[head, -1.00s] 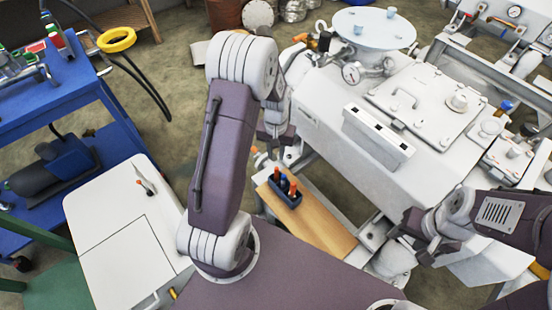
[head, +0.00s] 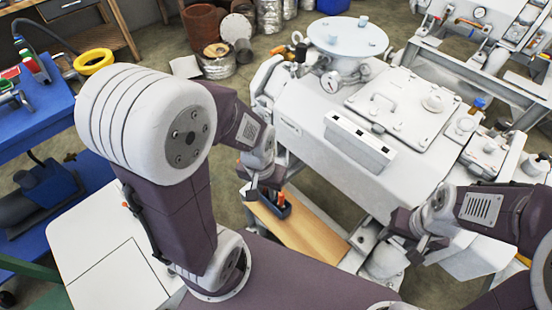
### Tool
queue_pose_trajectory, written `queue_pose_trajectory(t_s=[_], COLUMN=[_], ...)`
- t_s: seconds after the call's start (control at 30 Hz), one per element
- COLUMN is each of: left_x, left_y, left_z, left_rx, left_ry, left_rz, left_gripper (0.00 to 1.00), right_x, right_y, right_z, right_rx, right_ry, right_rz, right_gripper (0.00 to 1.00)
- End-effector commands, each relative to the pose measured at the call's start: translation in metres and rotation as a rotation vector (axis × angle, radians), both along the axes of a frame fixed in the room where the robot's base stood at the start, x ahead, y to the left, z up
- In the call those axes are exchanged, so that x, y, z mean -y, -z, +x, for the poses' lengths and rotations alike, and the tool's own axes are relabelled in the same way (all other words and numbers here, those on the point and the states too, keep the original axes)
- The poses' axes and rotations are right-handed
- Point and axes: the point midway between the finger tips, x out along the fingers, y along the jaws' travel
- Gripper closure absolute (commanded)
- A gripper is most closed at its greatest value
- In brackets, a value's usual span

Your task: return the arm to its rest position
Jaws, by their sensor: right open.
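My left arm stands in the left half, its large white elbow joint (head: 150,125) raised close to the camera and its purple forearm (head: 232,120) pointing right. My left gripper (head: 254,186) hangs beside the dark blue tool holder (head: 272,208), partly in front of it; I cannot tell whether its jaws are apart or whether they touch the holder. My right arm (head: 495,208) comes in from the right edge. My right gripper (head: 398,232) is open by the front side of the white machine, with nothing visible in it.
The white vacuum machine (head: 310,115) fills the centre right. A wooden board (head: 315,238) lies below the tool holder. A white-topped cabinet (head: 85,225) and a blue cart (head: 60,125) stand left. Drums and cans, including a rusty drum (head: 205,25), stand behind.

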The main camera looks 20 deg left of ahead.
Motion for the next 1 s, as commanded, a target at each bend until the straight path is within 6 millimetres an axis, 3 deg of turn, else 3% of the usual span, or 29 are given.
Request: queue_pose_trajectory(t_s=[0.3,0.37,1.0], left_x=[0.0,0.0,0.0], left_y=[-0.123,-0.137,-0.131], left_z=[0.001,0.001,0.001], left_rx=[0.001,0.001,0.0], left_ry=[-0.001,-0.001,-0.001], left_rz=[0.0,0.0,0.0], left_gripper=[0.75,0.75,0.75], right_x=[0.0,0.0,0.0], right_y=[-0.123,-0.137,-0.131], right_z=[0.0,0.0,0.0], right_rx=[0.001,0.001,0.0], right_ry=[0.0,0.0,0.0], right_rz=[0.0,0.0,0.0], right_gripper=[0.55,0.55,0.55])
